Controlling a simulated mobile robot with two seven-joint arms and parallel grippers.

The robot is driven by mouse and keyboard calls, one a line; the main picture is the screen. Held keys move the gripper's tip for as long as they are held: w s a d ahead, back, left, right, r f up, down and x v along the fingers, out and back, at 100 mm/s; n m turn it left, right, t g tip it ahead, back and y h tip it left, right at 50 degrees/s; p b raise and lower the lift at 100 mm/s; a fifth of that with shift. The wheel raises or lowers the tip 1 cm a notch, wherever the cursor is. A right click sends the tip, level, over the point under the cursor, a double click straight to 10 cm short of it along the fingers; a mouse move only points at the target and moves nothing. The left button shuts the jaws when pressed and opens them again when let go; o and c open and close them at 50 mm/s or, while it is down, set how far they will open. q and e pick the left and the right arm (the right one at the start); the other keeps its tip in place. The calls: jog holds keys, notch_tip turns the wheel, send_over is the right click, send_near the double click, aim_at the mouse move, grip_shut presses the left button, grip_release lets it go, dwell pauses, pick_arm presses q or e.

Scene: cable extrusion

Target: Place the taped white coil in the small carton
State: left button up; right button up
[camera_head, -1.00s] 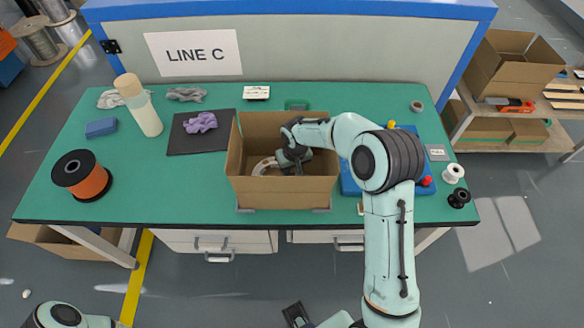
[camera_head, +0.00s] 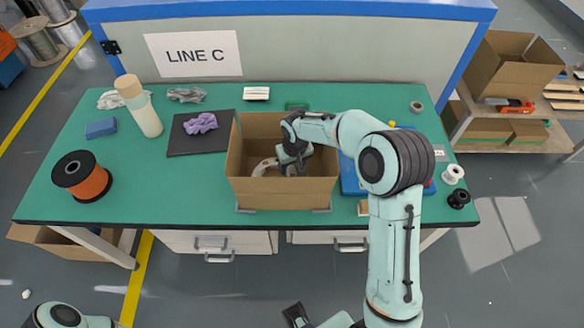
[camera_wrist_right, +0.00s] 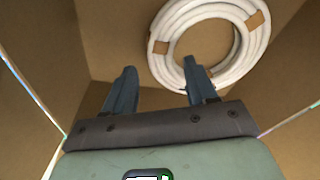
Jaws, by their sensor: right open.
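The taped white coil (camera_head: 262,167) lies inside the small carton (camera_head: 282,194), in its left part. In the right wrist view the coil (camera_wrist_right: 254,50) is a white ring with brown tape patches, resting on the cardboard. My right gripper (camera_head: 291,169) reaches down into the open carton, just right of the coil. In the wrist view its two fingers (camera_wrist_right: 157,67) are spread apart with nothing between them; the right fingertip overlaps the coil's edge in the picture. A dark piece at the bottom edge (camera_head: 297,315) seems to be my left gripper, mostly cut off.
The carton stands at the front middle of the green table (camera_head: 200,185). A dark mat (camera_head: 180,143) with a purple cloth lies to its left, beside a bottle (camera_head: 147,118) and an orange spool (camera_head: 88,182). A blue tray (camera_head: 348,180) is close on its right.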

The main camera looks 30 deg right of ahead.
notch_tip(320, 180, up, 9)
jog(key=s, duration=0.1)
jog(key=shift+s+a, duration=0.15)
jog(key=shift+s, duration=0.1)
jog(key=shift+r+p, duration=0.15)
jog(key=shift+p, duration=0.15)
